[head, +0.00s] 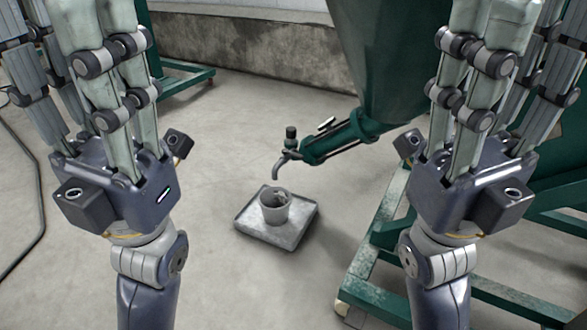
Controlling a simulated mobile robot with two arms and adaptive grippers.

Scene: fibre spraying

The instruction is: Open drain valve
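The drain valve (289,153) is a small metal tap with a dark upright knob at the lower end of a green pipe (340,140). Its curved spout points down above a grey bucket (275,211). A short light-coloured lever (326,125) sticks up near the pipe. My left gripper (85,70) is raised at the left, well apart from the valve. My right gripper (500,75) is raised at the right, also apart from it. Both have their fingers spread and look open, with nothing seen between them. The fingertips run out of the top of the view.
The bucket stands on a flat grey tray (250,229) on the concrete floor. A large green hopper (385,50) slopes down to the pipe. Its green frame (375,235) takes up the right side. A cable (38,215) lies at the left. The floor around the tray is clear.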

